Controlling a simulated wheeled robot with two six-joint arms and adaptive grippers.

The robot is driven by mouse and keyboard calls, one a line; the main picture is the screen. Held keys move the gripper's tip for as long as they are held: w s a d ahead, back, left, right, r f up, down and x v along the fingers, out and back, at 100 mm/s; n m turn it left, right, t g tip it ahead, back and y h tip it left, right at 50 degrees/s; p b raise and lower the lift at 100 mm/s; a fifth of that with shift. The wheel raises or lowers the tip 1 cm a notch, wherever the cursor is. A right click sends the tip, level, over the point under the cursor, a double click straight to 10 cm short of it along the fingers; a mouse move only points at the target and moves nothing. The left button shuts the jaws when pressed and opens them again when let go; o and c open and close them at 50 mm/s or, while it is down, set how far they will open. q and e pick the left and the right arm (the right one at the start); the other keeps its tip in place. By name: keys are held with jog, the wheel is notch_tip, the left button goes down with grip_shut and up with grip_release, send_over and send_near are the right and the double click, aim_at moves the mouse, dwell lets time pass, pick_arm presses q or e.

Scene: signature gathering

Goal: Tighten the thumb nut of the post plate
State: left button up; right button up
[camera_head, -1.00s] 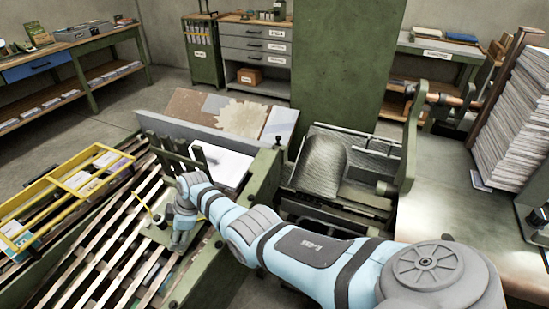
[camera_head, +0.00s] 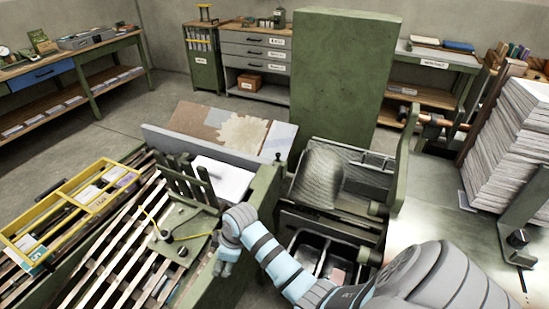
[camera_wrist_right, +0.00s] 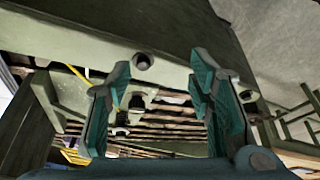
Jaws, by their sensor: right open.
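The post plate (camera_head: 200,222), a green plate with several upright dark posts, lies on the slatted bed at centre left. Dark round knobs sit on it, one near the yellow rod (camera_head: 165,235) and one closer to me (camera_head: 182,251). I cannot tell which is the thumb nut. My right gripper (camera_head: 225,264) is to the right of the plate, apart from the knobs, pointing down. In the right wrist view its fingers (camera_wrist_right: 160,105) are spread with nothing held; a dark knob (camera_wrist_right: 137,101) shows beyond, between them. My left gripper is not in view.
A yellow-framed tray (camera_head: 68,205) lies on the slats at left. A green side rail (camera_head: 255,215) and a machine with a ribbed drum (camera_head: 318,178) stand to the right. A paper stack (camera_head: 515,135) is at far right.

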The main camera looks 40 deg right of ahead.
jog(key=s+d+f+m+h+b, duration=0.1)
jog(key=s+d+f+m, duration=0.1)
jog(key=s+f, duration=0.6)
jog(key=s+d+f+m+g+h+b, duration=0.1)
jog(key=s+f, duration=0.7)
jog(key=f, duration=0.8)
jog(key=m+b, duration=0.1)
jog(key=m, duration=0.1)
jog(key=shift+s+d+m, duration=0.2)
jog(key=shift+d+m, duration=0.1)
jog(key=shift+d, duration=0.05)
jog(key=s+f+m, duration=0.1)
jog(key=s+f, duration=0.2)
jog(key=s, duration=0.4)
jog(key=s+d+f, duration=0.1)
jog(key=s+f, duration=0.2)
jog(key=s, duration=0.5)
jog(key=s+f+m+g, duration=0.1)
jog(key=s+f, duration=0.1)
jog(key=s, duration=0.6)
jog(key=shift+s+d+f+m+h, duration=0.15)
jog(key=shift+f+m+h, duration=0.15)
jog(key=shift+f, duration=0.1)
